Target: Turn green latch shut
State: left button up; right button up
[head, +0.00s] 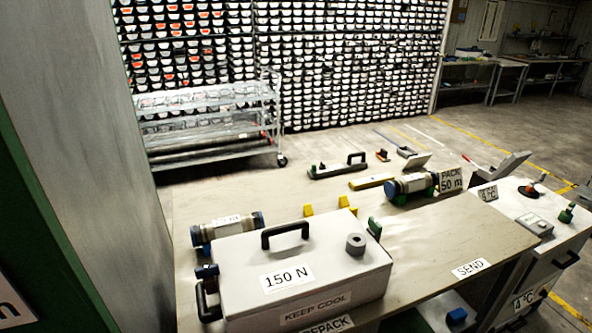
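I cannot tell for certain which green part is the latch. A small green upright piece (374,228) stands at the back right edge of the white box marked 150 N (325,262). A green knob (567,214) sits on top of the white cabinet marked 4 °C (541,262) at the right. Both are too small to tell whether either is turned open or shut. The white box looks closed, with a black handle (285,235) and a grey round piece (356,244) on its lid. Neither of my grippers shows in the head view.
A blue-ended core tube (415,183) lies on the table, another (226,227) behind the white box. Yellow wedges (345,203) stand between them. The table's right part, by the SEND label (470,268), is clear. A grey panel (85,130) blocks the left side.

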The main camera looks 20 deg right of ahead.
aim_at(372, 223)
jog(key=l+u, duration=0.45)
jog(key=l, duration=0.9)
jog(key=k, duration=0.05)
